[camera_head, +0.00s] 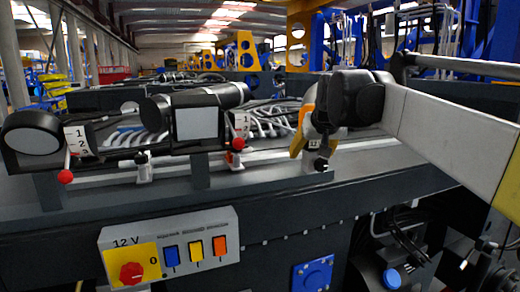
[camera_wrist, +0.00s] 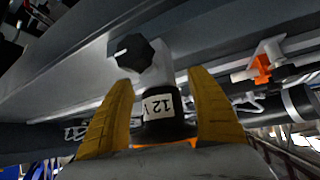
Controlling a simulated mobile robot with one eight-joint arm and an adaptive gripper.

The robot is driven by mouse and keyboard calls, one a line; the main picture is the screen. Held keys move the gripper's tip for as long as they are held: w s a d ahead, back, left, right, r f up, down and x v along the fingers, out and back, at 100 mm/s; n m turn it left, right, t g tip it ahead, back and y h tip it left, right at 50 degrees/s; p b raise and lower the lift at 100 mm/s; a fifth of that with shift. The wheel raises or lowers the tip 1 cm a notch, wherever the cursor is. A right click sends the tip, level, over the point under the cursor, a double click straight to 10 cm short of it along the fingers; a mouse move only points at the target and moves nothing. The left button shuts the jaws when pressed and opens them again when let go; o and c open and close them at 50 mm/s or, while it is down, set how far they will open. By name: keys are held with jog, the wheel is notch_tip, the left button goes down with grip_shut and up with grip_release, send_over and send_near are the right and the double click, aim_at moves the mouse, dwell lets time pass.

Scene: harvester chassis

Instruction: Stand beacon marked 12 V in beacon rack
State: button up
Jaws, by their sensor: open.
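The beacon marked 12 V shows in the wrist view (camera_wrist: 163,106) as a dark cylinder with a white label. An orange part shows at its end nearest my palm. My gripper (camera_wrist: 163,104) is open, with one yellow finger on each side of the beacon. Whether either finger touches it is unclear. In the head view my gripper (camera_head: 308,148) is above the grey rail, and the white label (camera_head: 314,144) shows beside a yellow finger. A pale bracket with a black knob (camera_wrist: 133,52) is just beyond the beacon. I cannot tell whether the beacon is seated there or which part is the rack.
Black-framed lamps (camera_head: 196,124) stand left of my gripper. Red-knobbed fittings (camera_head: 237,143) sit along the rail (camera_head: 110,190). A control box marked 12 V (camera_head: 170,248) with a red knob and coloured switches is on the chassis front. Grey hoses lie behind the rail.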

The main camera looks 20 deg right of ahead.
jog(key=shift+a, duration=0.1)
grip_shut()
jog(key=shift+r, duration=0.1)
jog(key=shift+w+r+p, duration=0.2)
jog(key=shift+r+p, duration=1.05)
jog(key=shift+r, duration=0.25)
jog(key=shift+s+r+p, duration=0.25)
jog(key=shift+r+p, duration=0.4)
jog(key=shift+r, duration=0.3)
jog(key=shift+w+r+p, duration=0.15)
jog(key=shift+r+p, duration=0.35)
jog(key=shift+r, duration=0.1)
jog(key=shift+r+p, duration=0.65)
jog(key=shift+r, duration=0.25)
